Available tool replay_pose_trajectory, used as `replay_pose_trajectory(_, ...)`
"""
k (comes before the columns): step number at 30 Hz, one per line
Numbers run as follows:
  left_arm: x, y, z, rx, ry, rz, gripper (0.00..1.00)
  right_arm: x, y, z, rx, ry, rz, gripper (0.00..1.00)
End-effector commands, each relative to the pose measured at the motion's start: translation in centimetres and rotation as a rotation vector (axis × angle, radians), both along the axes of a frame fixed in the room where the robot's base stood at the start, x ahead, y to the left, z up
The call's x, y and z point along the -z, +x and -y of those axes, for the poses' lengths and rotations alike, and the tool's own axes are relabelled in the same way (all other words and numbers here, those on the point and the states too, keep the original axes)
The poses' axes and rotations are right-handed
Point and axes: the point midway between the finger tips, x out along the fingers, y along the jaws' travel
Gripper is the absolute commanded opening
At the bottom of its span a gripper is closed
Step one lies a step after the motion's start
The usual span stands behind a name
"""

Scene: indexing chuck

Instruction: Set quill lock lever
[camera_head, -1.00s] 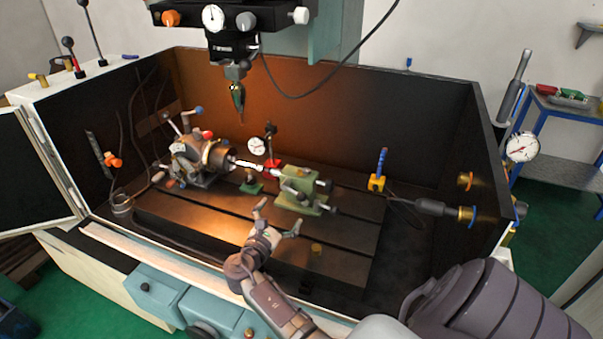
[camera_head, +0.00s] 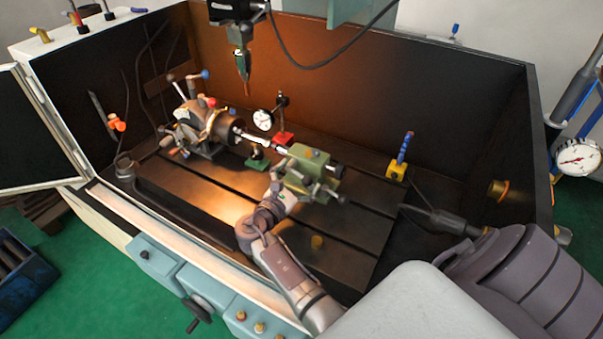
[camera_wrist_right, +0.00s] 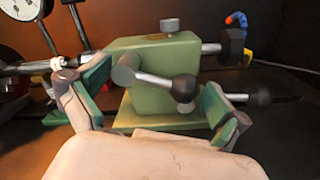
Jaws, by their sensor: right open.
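The green tailstock (camera_head: 312,160) stands on the slotted table. In the right wrist view its green body (camera_wrist_right: 165,62) fills the middle. A short lever with a black ball (camera_wrist_right: 185,88) sticks out from a round green boss on its front. A second lever with a black ball (camera_wrist_right: 258,95) points right, lower down. Which one is the quill lock lever is not marked. My right gripper (camera_head: 290,186) is open at the tailstock's front. In the wrist view its green-padded fingers (camera_wrist_right: 155,90) stand either side of the front lever, with a gap around the ball. My left gripper is not in view.
The indexing chuck (camera_head: 208,125) stands left, with a thin workpiece towards the tailstock. A dial gauge (camera_head: 263,120) on a red base is behind. The tool spindle (camera_head: 243,65) hangs above. A yellow block with a blue hose (camera_head: 397,170) stands right. The front table is mostly clear.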

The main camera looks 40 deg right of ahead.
Motion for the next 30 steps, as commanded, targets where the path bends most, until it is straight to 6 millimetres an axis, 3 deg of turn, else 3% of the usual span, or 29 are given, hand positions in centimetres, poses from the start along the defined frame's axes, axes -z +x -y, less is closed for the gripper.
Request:
replay_pose_trajectory(2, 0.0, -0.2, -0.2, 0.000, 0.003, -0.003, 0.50, 0.0, 0.0, 0.0, 0.000, 0.000, 0.000, 1.00)
replay_pose_trajectory(16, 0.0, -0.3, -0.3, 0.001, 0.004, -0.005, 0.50, 0.1, -0.1, 0.1, 0.004, 0.001, -0.001, 0.24)
replay_pose_trajectory(23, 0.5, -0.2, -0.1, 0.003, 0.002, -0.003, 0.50, 0.4, -0.1, 0.2, 0.006, 0.010, 0.021, 0.24)
replay_pose_trajectory(30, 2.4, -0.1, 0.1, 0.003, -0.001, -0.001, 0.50, 1.1, 0.0, 0.2, 0.009, 0.055, 0.130, 0.24)
